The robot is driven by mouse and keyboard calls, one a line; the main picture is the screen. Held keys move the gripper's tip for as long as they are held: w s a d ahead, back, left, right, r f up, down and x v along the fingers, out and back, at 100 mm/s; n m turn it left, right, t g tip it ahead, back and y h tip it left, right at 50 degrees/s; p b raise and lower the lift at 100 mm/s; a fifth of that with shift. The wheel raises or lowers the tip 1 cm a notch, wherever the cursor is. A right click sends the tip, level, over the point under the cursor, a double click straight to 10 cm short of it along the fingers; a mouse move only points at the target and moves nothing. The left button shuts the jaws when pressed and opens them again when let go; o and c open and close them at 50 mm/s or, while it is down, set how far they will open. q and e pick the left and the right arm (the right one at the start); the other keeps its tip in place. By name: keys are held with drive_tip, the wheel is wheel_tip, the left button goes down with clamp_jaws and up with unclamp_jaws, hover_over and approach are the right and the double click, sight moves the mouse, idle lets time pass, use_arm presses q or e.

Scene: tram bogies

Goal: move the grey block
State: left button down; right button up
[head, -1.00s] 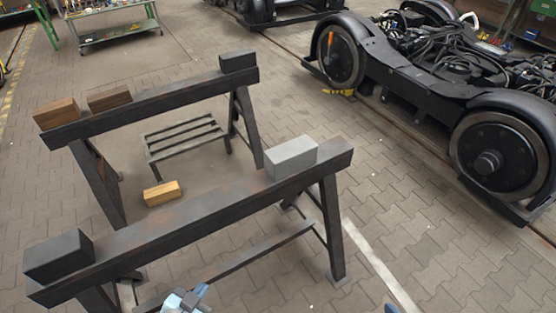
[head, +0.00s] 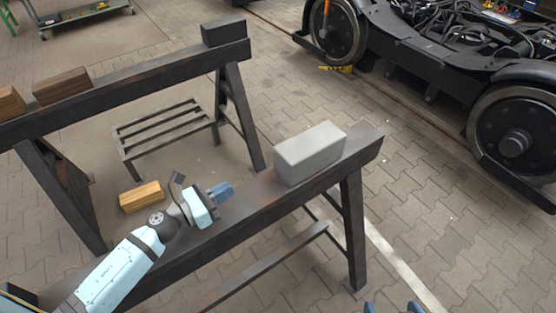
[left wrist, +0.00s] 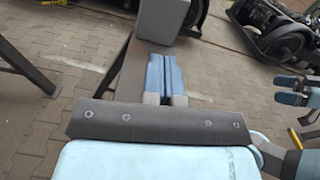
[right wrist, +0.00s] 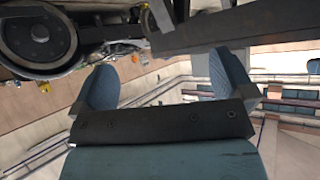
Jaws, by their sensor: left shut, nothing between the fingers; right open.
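The light grey block (head: 309,153) lies on top of the near dark trestle beam (head: 345,168), close to its right end. In the left wrist view the grey block (left wrist: 168,17) is at the top, just beyond the fingertips. My left gripper (head: 222,191) is over the near beam, to the left of the block and apart from it. Its blue fingers (left wrist: 166,75) are together with nothing between them. My right gripper (head: 392,308) shows only its fingertips at the bottom edge of the head view. In the right wrist view its fingers (right wrist: 166,85) are wide apart and empty.
A far trestle beam (head: 130,80) carries a dark block (head: 223,32) and wooden blocks (head: 62,86). A small wooden block (head: 141,196) lies low between the trestles, near a slatted rack (head: 168,138). A bogie (head: 440,60) stands at the right. Paved floor is free between.

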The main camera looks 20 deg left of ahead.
sight(279, 161)
use_arm(q)
drive_tip(key=shift+w+f+m, duration=0.25)
drive_tip(key=shift+w+m, duration=0.15)
drive_tip(key=shift+m, duration=0.2)
drive_tip(key=shift+w+g, duration=0.15)
drive_tip(key=shift+g, duration=0.15)
drive_tip(key=x, duration=0.4)
drive_tip(key=p+x, duration=0.1)
drive_tip(key=x, duration=0.3)
drive_tip(key=p+x, duration=0.1)
drive_tip(key=x, duration=0.3)
drive_tip(key=shift+w+d+r, duration=0.25)
drive_tip(key=shift+d+r, duration=0.05)
drive_tip(key=shift+d, duration=0.05)
drive_tip(key=shift+w+d, duration=0.3)
drive_tip(key=shift+w, duration=0.1)
use_arm(e)
drive_tip(key=shift+w+r, duration=0.2)
drive_tip(key=shift+r, duration=0.15)
